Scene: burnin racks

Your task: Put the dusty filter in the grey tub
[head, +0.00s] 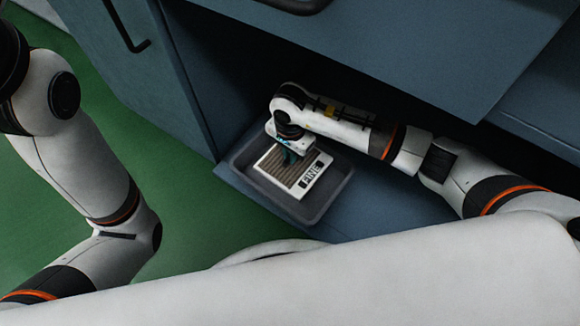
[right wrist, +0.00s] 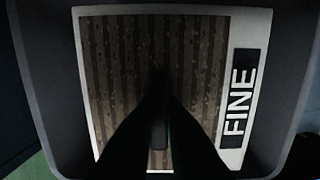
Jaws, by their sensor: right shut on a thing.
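The dusty filter (head: 306,187) is a flat panel with a white frame, brown speckled pleats and a black "FINE" label. It lies within the rim of the dark grey tub (head: 325,206), slightly turned to it. My right gripper (head: 287,156) is shut on the filter from above. In the right wrist view, the filter (right wrist: 125,65) fills most of the picture, with the tub (right wrist: 45,120) around it and dark fingers over its near middle. I cannot tell if the filter touches the tub's floor. My left arm shows at the left, but its gripper is out of view.
The tub sits on a blue-grey ledge (head: 350,218) at the opening of a dark cabinet. A cabinet panel (head: 400,50) overhangs my right arm. A door with a black handle (head: 125,30) stands at the left. Green floor (head: 190,220) is clear beside the ledge.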

